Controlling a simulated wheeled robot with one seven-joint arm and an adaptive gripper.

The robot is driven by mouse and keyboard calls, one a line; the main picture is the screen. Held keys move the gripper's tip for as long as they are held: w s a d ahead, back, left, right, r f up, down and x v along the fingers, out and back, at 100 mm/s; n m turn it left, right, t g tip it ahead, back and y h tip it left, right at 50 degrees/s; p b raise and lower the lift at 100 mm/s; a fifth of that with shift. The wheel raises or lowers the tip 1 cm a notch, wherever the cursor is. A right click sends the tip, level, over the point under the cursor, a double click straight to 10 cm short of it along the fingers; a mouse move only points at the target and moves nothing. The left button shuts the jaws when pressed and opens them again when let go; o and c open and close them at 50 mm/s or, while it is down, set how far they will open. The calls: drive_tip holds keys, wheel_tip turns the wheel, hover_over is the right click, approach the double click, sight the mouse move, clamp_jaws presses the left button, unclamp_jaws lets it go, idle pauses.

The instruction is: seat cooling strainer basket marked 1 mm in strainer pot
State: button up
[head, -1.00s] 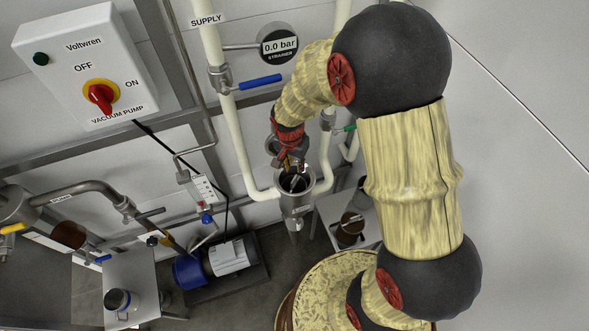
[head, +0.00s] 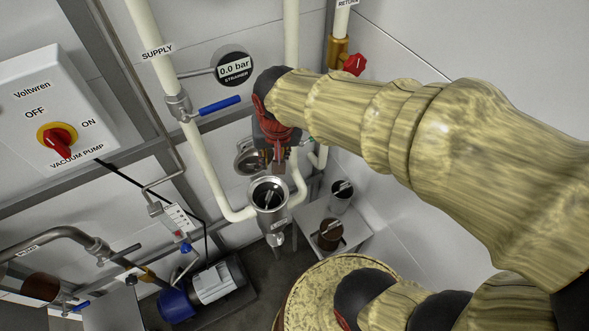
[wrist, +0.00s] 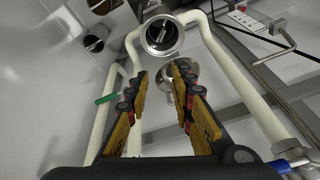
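The strainer pot (head: 282,206) stands open-topped between the white pipes; it also shows in the wrist view (wrist: 178,46). A basket with a pale bar handle (wrist: 161,34) sits inside the pot, dark within; the handle also shows in the head view (head: 267,196). Its mesh mark cannot be read, and how deep it sits is hard to tell. My gripper (head: 277,168) is above and behind the pot mouth, clear of the handle. In the wrist view its fingers (wrist: 160,78) are apart with nothing held between them. A round metal lid (head: 246,163) stands behind the pot.
A shelf (head: 355,240) right of the pot holds a grey basket (head: 342,198) and a brown one (head: 330,235). The supply pipe (head: 197,155) with a blue valve handle (head: 220,105) is left. The strainer gauge (head: 233,68) reads 0.0 bar.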

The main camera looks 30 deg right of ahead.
drive_tip(key=s+r+n+t, duration=0.2)
drive_tip(key=s+r+n, duration=0.2)
drive_tip(key=s+r, duration=0.3)
drive_tip(key=s, duration=0.4)
drive_tip(key=shift+r+n, duration=0.2)
drive_tip(key=shift+n, duration=0.1)
drive_tip(key=shift+w, duration=0.1)
wheel_tip(320, 180, down, 7)
drive_tip(key=b, duration=0.7)
drive_tip(key=shift+f, duration=0.2)
drive_tip(key=shift+c, duration=0.6)
